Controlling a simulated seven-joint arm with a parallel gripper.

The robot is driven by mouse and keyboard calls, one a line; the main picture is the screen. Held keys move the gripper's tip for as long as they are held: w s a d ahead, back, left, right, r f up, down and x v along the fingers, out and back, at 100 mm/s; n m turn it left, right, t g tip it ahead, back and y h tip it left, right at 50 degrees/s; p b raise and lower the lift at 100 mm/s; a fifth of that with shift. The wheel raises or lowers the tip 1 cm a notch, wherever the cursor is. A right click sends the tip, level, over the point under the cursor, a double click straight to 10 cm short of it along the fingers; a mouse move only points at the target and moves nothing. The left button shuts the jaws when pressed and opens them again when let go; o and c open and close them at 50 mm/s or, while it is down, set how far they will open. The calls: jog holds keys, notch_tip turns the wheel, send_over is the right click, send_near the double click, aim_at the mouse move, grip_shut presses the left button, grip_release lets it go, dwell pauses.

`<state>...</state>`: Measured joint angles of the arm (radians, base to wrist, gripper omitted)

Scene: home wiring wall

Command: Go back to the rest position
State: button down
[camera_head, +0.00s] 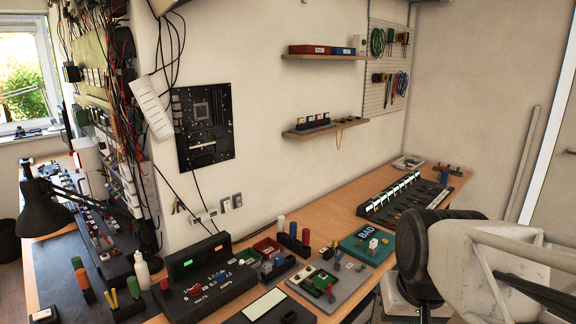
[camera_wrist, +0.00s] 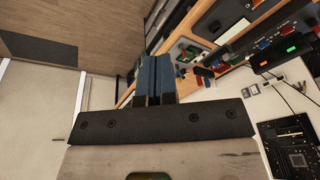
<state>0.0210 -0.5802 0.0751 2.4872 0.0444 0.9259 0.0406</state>
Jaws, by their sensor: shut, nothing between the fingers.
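My gripper (camera_wrist: 154,68) shows in the wrist view, its two dark blue fingers side by side and shut with nothing between them. It is held in the air, clear of the bench as far as I can see. The wrist view is turned, with the bench items at upper right and the floor at upper left. In the head view, my arm's pale and black links fill the lower right; I cannot make out the fingers there.
A wooden bench (camera_head: 341,200) runs along the wall. It carries a black power supply (camera_head: 203,277), a teal BAD tray (camera_head: 367,246) and a black rack (camera_head: 405,199). A circuit board (camera_head: 204,126) hangs on the wall. My arm overlaps the bench's right front in the head view.

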jog(key=shift+s+d+f+n+h, duration=0.15)
jog(key=shift+s+f+n, duration=0.1)
jog(key=shift+s, duration=0.55)
jog(key=shift+s+f+n+h, duration=0.15)
jog(key=shift+s+f, duration=0.1)
jog(key=shift+s, duration=0.55)
